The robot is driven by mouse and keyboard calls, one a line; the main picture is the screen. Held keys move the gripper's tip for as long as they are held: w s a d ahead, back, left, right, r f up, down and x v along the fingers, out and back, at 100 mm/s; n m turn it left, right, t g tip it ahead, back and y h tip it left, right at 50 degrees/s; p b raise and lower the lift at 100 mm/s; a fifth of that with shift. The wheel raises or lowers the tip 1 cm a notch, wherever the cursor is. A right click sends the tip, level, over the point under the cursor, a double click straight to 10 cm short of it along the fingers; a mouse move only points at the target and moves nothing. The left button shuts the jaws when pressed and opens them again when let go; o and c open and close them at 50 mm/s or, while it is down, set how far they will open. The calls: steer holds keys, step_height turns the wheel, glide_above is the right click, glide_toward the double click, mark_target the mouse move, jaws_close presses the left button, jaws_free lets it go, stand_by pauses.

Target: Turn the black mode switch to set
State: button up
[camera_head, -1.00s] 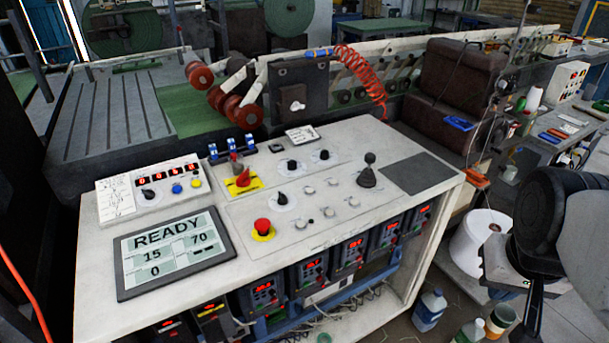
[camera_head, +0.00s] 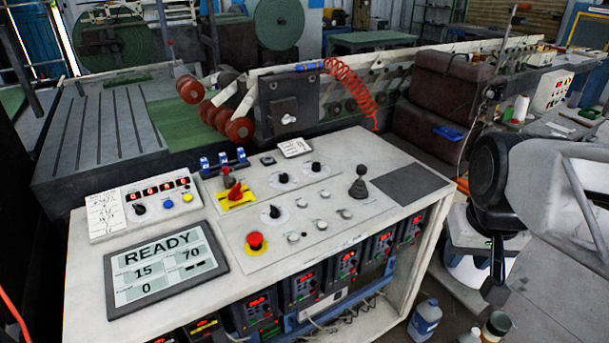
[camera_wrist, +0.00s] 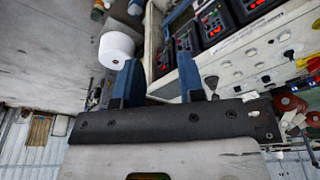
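Several black knobs sit on the white control desk (camera_head: 385,150). One black knob (camera_head: 139,208) is on the counter box (camera_head: 112,222) with red digits. Another black knob (camera_head: 274,212) stands mid-panel, and two more, a left one (camera_head: 283,178) and a right one (camera_head: 316,168), are behind it. I cannot read their labels, so which is the mode switch is unclear. My gripper (camera_wrist: 160,62) shows two blue fingers spread apart with nothing between them in the wrist view. My arm is right of the desk in the head view, well away from the knobs.
A red emergency button (camera_head: 255,241), a red-and-yellow switch (camera_head: 235,194) and a black joystick (camera_head: 358,184) stand up from the desk. A display (camera_head: 167,267) reads READY, 15, 70, 0. A coiled red hose (camera_head: 352,88) hangs behind. Bottles (camera_head: 424,320) stand on the floor.

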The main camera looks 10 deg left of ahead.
steer(key=w+a+n, duration=0.2)
steer(key=w+a, duration=0.5)
steer(key=w, duration=0.1)
steer(key=n+g, duration=0.2)
steer(key=n, duration=0.4)
glide_above(274, 207)
step_height(274, 207, down, 9)
steer(key=shift+r, duration=0.15)
steer(key=shift+f, duration=3.9)
jaws_close()
